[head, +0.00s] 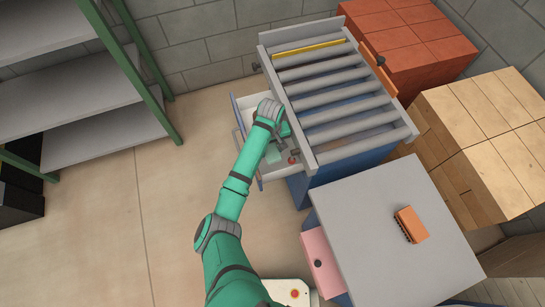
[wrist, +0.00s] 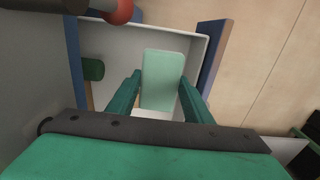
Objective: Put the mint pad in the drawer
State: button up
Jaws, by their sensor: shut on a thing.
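The mint pad (wrist: 163,80) is a pale green flat block, held between the two green fingers of my gripper (wrist: 160,82) in the wrist view. In the head view the pad (head: 273,153) shows beside my gripper (head: 277,146), over the open drawer. The drawer (head: 245,107) has pale inner walls and is pulled out to the left from under the roller-topped unit. Its white wall (wrist: 197,45) surrounds the pad in the wrist view. I cannot tell whether the pad touches the drawer floor.
A dark green piece (wrist: 93,69) is by the drawer's left side in the wrist view. A red round part (head: 293,159) is close to my gripper. The roller-topped unit (head: 345,103) stands right of the drawer. A grey table (head: 370,265) holds an orange brush (head: 411,224).

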notch_tip(320, 180, down, 10)
jog(key=shift+f, duration=0.1)
jog(key=shift+w+f, duration=0.1)
jog(key=shift+w, duration=0.05)
jog(key=shift+a, duration=0.1)
jog(key=shift+f, duration=0.15)
jog(key=o, duration=1)
jog(key=shift+d, duration=0.25)
jog(key=shift+s, duration=0.2)
jog(key=shift+a, duration=0.1)
jog(key=shift+r, duration=0.25)
notch_tip(320, 180, up, 12)
jog(key=shift+w+f, duration=0.1)
